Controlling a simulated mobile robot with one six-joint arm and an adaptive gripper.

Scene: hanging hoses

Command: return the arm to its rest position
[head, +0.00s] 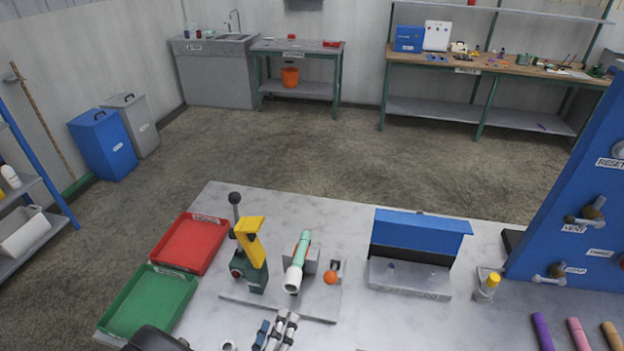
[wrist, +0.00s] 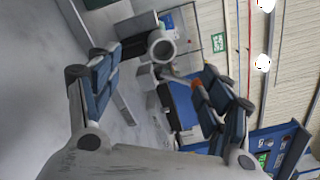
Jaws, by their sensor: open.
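My gripper (head: 276,332) shows at the bottom edge of the head view, low over the front of the grey bench, partly cut off by the frame. The rest of my arm is mostly out of the picture. In the wrist view my gripper (wrist: 158,92) has its two blue-padded fingers spread wide, with nothing held between them. A round grey pipe end (wrist: 161,47) shows beyond the fingers, apart from them. In the head view a pale green tube with a white end (head: 298,262) sits in a fixture just behind my gripper.
A yellow and green lever device (head: 250,255) and an orange ball (head: 330,278) flank the tube. Red (head: 190,243) and green (head: 148,301) trays lie left. A blue-topped stand (head: 420,230) and a blue valve panel (head: 572,190) are right. Purple, pink and tan cylinders lie front right.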

